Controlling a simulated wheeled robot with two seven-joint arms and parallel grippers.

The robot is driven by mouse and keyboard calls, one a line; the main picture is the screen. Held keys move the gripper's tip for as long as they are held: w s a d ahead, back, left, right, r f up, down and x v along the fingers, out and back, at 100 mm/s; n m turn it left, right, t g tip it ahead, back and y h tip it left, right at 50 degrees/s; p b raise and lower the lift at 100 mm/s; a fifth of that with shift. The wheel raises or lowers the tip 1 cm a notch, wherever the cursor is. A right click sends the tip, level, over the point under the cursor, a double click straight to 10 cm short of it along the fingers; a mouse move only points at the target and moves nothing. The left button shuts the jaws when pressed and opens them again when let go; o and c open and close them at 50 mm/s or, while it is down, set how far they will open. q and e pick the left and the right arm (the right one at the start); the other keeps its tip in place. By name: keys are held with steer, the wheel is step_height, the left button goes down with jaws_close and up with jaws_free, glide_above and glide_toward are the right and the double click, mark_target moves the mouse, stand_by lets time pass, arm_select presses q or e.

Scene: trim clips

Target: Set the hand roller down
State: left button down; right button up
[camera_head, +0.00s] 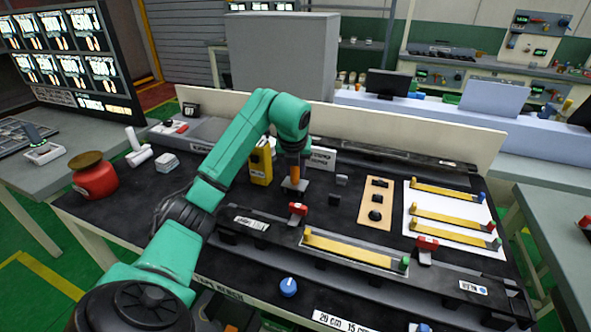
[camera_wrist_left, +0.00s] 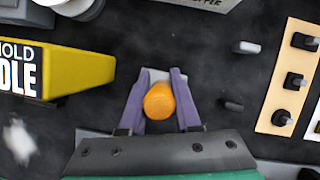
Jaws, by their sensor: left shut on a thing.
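My left gripper (camera_head: 292,170) reaches over the dark bench and points down. In the left wrist view its two purple fingers (camera_wrist_left: 160,105) are shut on the orange handle of the hand roller (camera_wrist_left: 160,101), seen end-on. A small grey piece shows beyond the handle at the roller's lower end. In the head view the roller's orange handle (camera_head: 292,166) is below the wrist, with a light grey part close to the bench top. I cannot tell whether it touches the bench. My right gripper is not in view.
A yellow block (camera_head: 261,165) stands just left of the roller. A tan board with black clips (camera_head: 376,202) and a white sheet with yellow strips (camera_head: 456,205) lie to the right. A fixture with a yellow strip (camera_head: 350,248) and red clamps is in front.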

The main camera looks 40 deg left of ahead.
arm_select(q)
steer(key=shift+w, duration=0.1)
steer(key=shift+f, duration=0.15)
steer(key=shift+s+d+f+b, duration=0.2)
steer(key=shift+s+f+b, duration=0.1)
steer(key=shift+f, duration=0.15)
steer(key=c, duration=0.6)
jaws_free()
steer(key=shift+a+f, duration=0.1)
steer(key=shift+w+r, duration=0.2)
steer(key=shift+r, duration=0.05)
steer(key=p+v, duration=0.2)
steer(key=v, duration=1.1)
steer(key=shift+w+a+p, duration=0.2)
steer(key=shift+p, duration=0.1)
